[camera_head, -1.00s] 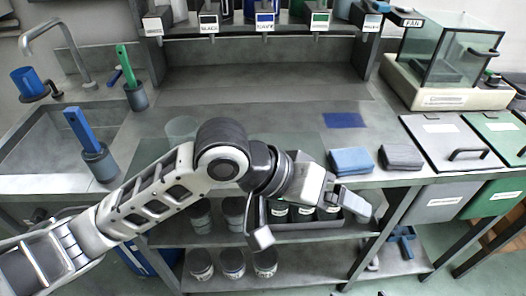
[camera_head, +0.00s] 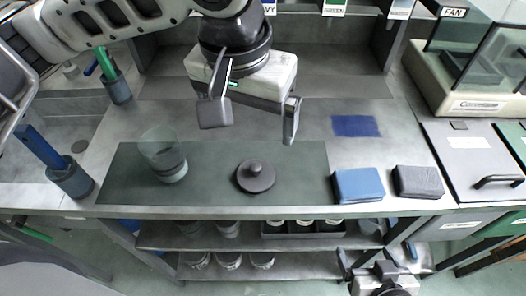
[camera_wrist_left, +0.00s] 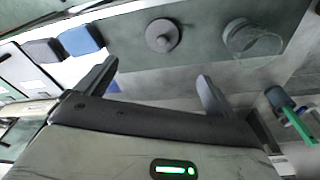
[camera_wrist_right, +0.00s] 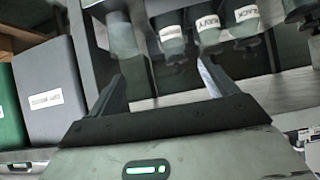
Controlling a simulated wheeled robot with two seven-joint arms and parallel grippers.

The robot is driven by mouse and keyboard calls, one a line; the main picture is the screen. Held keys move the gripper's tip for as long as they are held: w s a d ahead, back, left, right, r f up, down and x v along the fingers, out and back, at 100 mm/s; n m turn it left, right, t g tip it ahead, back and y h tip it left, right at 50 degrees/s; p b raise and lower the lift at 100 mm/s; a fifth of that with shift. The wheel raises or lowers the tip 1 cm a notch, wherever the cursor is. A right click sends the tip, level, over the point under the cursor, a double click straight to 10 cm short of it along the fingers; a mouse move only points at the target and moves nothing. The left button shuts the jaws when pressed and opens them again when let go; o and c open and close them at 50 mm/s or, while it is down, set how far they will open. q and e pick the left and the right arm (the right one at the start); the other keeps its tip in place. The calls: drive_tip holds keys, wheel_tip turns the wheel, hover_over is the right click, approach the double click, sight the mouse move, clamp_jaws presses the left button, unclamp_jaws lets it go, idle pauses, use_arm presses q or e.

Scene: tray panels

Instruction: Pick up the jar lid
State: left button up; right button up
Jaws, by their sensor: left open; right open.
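The jar lid (camera_head: 256,178) is a dark grey disc with a round knob, lying flat on the dark green mat (camera_head: 215,190). It also shows in the left wrist view (camera_wrist_left: 162,36), beyond the fingers. A clear glass jar (camera_head: 163,158) stands on the mat to the left of the lid. My left gripper (camera_head: 252,118) is open and empty, above the counter and behind the lid, apart from it. My right gripper (camera_head: 378,262) is open and empty, low in front of the counter, near the shelves. In its own view the fingers (camera_wrist_right: 160,85) are spread.
A blue folded cloth (camera_head: 358,185) and a dark grey one (camera_head: 418,181) lie right of the mat. A blue square (camera_head: 356,126) lies behind them. A glass-walled box (camera_head: 480,65) stands at back right. A holder with a blue handle (camera_head: 68,176) stands at left.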

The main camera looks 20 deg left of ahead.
use_arm(q)
drive_tip(key=b, duration=0.1)
approach(255, 167)
drive_tip(key=f, duration=0.5)
drive_tip(key=shift+w+d+f, duration=0.1)
drive_tip(key=shift+w+d, duration=0.1)
drive_tip(key=shift+d, duration=0.05)
drive_tip(key=shift+w+a+f+b, duration=0.15)
drive_tip(key=shift+w+f, duration=0.1)
drive_tip(key=shift+f, duration=1.1)
drive_tip(key=shift+w+f+b, duration=0.15)
drive_tip(key=shift+w+f, duration=0.15)
drive_tip(key=shift+f, duration=1)
drive_tip(key=c, duration=1)
